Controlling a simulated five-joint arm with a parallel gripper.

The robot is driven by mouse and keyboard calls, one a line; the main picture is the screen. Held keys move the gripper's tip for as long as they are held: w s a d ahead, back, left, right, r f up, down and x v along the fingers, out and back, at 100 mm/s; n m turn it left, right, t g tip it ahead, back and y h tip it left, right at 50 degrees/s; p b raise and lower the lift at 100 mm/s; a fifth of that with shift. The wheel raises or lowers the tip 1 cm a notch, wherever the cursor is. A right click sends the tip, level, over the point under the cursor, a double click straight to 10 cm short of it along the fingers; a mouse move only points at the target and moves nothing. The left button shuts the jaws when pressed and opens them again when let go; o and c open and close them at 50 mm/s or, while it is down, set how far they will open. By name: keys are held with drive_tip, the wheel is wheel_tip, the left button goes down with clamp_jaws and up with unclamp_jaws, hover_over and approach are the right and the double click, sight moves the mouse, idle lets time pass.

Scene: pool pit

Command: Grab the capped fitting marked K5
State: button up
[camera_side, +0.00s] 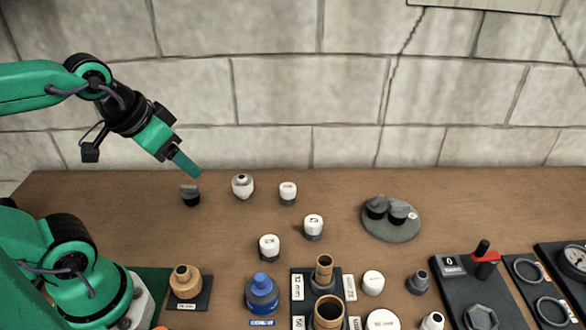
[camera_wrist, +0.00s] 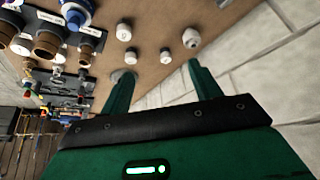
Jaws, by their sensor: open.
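Three white-capped fittings with grey bases stand upright on the brown table: a rear one (camera_side: 288,192), a middle one (camera_side: 313,227) and a front one (camera_side: 269,247). Their caps carry dark marks too small to read, so I cannot tell which is K5. In the wrist view they show as small white caps, the rear one (camera_wrist: 165,57), the middle one (camera_wrist: 131,56) and the front one (camera_wrist: 123,32). My gripper (camera_side: 190,168) is open and empty, above the table to the left of all three. Its two fingers (camera_wrist: 160,75) show apart in the wrist view.
A dark grey piece (camera_side: 190,196) stands just below my gripper; a white knobbed piece (camera_side: 242,187) is right of it. A grey disc (camera_side: 390,232) bears dark pieces. A blue bottle (camera_side: 262,294), wooden piece (camera_side: 186,280) and brown tubes (camera_side: 324,270) line the front. A stone wall (camera_side: 300,90) stands behind.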

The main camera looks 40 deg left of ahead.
drive_tip(key=shift+w, duration=0.15)
drive_tip(key=n+g, duration=0.1)
drive_tip(key=g, duration=0.4)
hover_over(269, 241)
drive_tip(key=f, duration=1.4)
drive_tip(key=shift+a+f, duration=0.2)
drive_tip(key=shift+f, duration=0.05)
drive_tip(key=shift+d+f+g, duration=0.25)
drive_tip(key=shift+f+g, duration=0.05)
drive_tip(key=shift+f, duration=1.5)
drive_tip(key=shift+f, duration=0.1)
drive_tip(key=shift+f, duration=2.45)
